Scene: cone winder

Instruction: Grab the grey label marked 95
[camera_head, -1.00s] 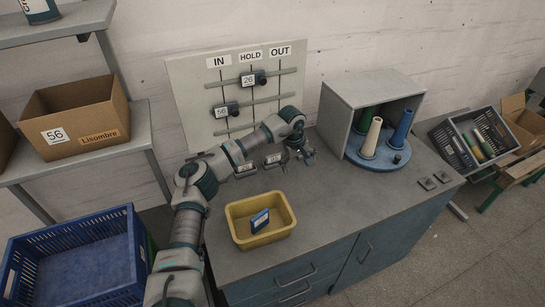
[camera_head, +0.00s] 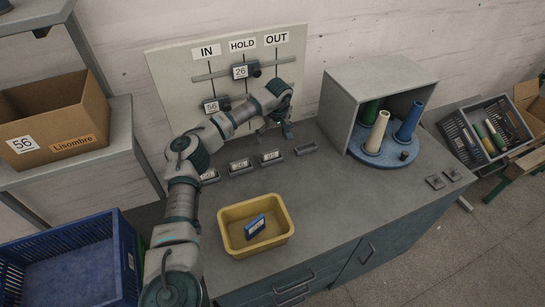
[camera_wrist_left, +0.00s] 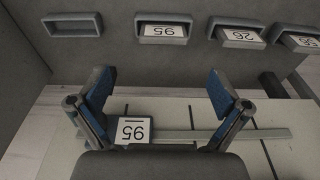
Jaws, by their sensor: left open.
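The label marked 95 (camera_head: 271,157) sits in a small grey holder on the bench. It shows upside down in the left wrist view (camera_wrist_left: 165,31), beyond my fingertips. Labels 26 (camera_wrist_left: 240,35) and 56 (camera_wrist_left: 304,41) sit in neighbouring holders. Another numbered tag, apparently 95 (camera_wrist_left: 132,130), is against the board, partly covered by my gripper in the wrist view. My left gripper (camera_head: 287,131) is open and empty, above the bench, behind the holders and near the board's lower right. It also shows in the wrist view (camera_wrist_left: 160,86). My right gripper is not in view.
An empty holder (camera_head: 306,148) stands right of the label. The IN/HOLD/OUT board (camera_head: 165,85) stands behind. A yellow bin (camera_head: 226,237) with a blue item is in front. A grey box (camera_head: 345,85) with coloured cones stands right. Bench surface around the holders is clear.

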